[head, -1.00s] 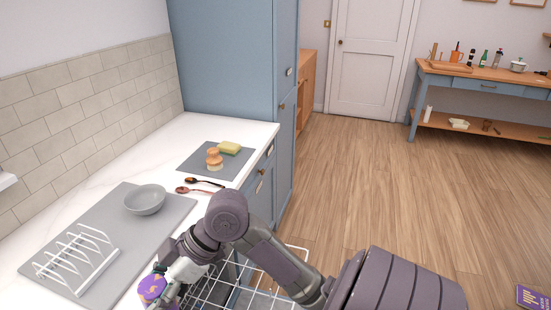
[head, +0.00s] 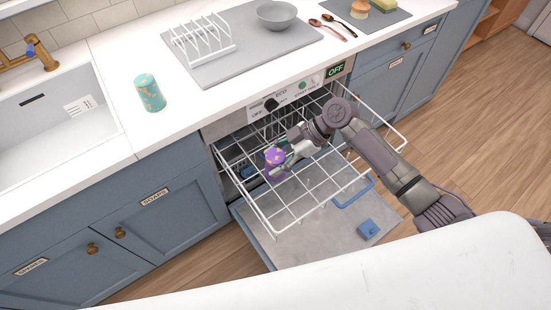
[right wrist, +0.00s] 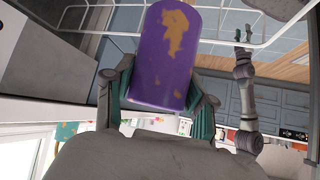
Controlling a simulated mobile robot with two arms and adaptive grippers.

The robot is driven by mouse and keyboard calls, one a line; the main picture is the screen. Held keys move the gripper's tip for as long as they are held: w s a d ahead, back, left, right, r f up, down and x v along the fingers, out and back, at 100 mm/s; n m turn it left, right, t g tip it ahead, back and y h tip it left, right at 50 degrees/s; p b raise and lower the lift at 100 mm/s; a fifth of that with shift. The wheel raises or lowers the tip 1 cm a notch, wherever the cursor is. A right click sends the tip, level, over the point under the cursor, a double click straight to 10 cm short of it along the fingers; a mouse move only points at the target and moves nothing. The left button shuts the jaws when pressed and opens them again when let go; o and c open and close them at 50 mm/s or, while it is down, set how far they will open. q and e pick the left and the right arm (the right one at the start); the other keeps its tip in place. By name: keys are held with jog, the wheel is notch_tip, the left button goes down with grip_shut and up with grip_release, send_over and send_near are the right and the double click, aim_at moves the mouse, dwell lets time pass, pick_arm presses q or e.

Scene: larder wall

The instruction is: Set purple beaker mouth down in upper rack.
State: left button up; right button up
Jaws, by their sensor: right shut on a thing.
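The purple beaker (head: 275,155), with orange patches, is at the left rear part of the upper rack (head: 290,221), a white wire rack pulled out of the dishwasher. My right gripper (head: 287,163) is shut on it. The beaker also fills the top middle of the right wrist view (right wrist: 165,50), between the fingers. Its closed end appears to face up; its mouth is hidden. I cannot tell if it touches the rack's wires. My left gripper (right wrist: 243,35) shows small in the right wrist view, apparently open and empty, away from the beaker.
A teal beaker (head: 149,92) stands on the counter beside the sink (head: 60,112). A plate rack (head: 205,42) and grey bowl (head: 276,15) are on a grey mat. Much of the upper rack looks empty.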

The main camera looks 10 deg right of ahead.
notch_tip(320, 180, down, 11)
jog(key=b, duration=0.9)
pick_arm(q)
notch_tip(320, 180, down, 9)
jog(key=shift+s+d+f, duration=0.15)
jog(key=shift+s+d, duration=0.15)
jog(key=shift+s, duration=0.1)
pick_arm(e)
jog(key=o, duration=1.3)
jog(key=shift+c, duration=0.2)
jog(key=shift+d+r, duration=0.1)
jog(key=shift+d, duration=0.05)
jog(key=v, duration=1.1)
jog(key=shift+d+r, duration=0.25)
